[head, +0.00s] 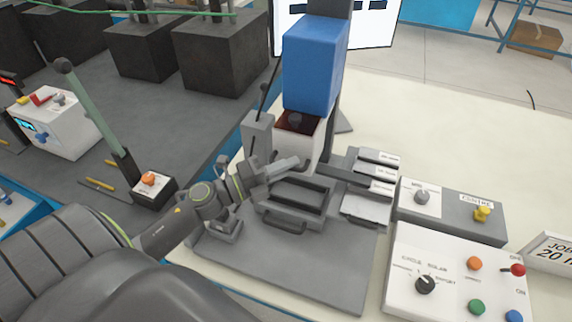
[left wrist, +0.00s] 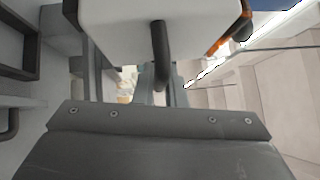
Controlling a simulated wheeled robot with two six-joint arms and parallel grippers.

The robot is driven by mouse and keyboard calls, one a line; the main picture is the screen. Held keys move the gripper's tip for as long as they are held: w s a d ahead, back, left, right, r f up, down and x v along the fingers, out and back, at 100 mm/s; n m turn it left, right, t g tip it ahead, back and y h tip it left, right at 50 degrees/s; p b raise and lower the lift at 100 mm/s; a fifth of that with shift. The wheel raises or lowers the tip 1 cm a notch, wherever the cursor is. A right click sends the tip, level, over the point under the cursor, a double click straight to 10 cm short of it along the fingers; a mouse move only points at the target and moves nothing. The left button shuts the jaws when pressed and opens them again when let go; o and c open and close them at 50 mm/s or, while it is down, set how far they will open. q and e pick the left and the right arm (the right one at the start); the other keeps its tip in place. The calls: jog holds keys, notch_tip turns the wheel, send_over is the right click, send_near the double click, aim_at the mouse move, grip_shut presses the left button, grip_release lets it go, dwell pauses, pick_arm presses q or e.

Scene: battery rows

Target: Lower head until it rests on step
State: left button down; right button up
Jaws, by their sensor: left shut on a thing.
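A machine stands on a grey base plate (head: 290,262), with a blue box (head: 314,68) on its column. Under the blue box is a white block (head: 312,150) with a dark red opening at its top; I take this as the head. My left gripper (head: 298,163) is at its lower front, low over the base. In the left wrist view the white block (left wrist: 110,20) fills the top, with a black handle (left wrist: 160,55) running down in front of my gripper. My left gripper is shut on this handle; the fingertips are mostly hidden. Stepped grey blocks (head: 370,182) with labels stand to the right. Contact between head and step cannot be seen.
A grey tray with a handle (head: 285,221) lies in front of the head. A grey control box (head: 450,208) and a white panel with buttons (head: 450,280) stand to the right. A tall green lever (head: 97,115) rises at the left. The cream table behind is clear.

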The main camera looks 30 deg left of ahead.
pick_arm(q)
jog(key=shift+s+f, duration=0.1)
jog(key=shift+f, duration=0.2)
jog(key=c, duration=1.5)
grip_release()
jog(key=v, duration=1.7)
jog(key=shift+r, duration=0.15)
jog(key=shift+s+a, duration=0.1)
jog(key=shift+s, duration=0.05)
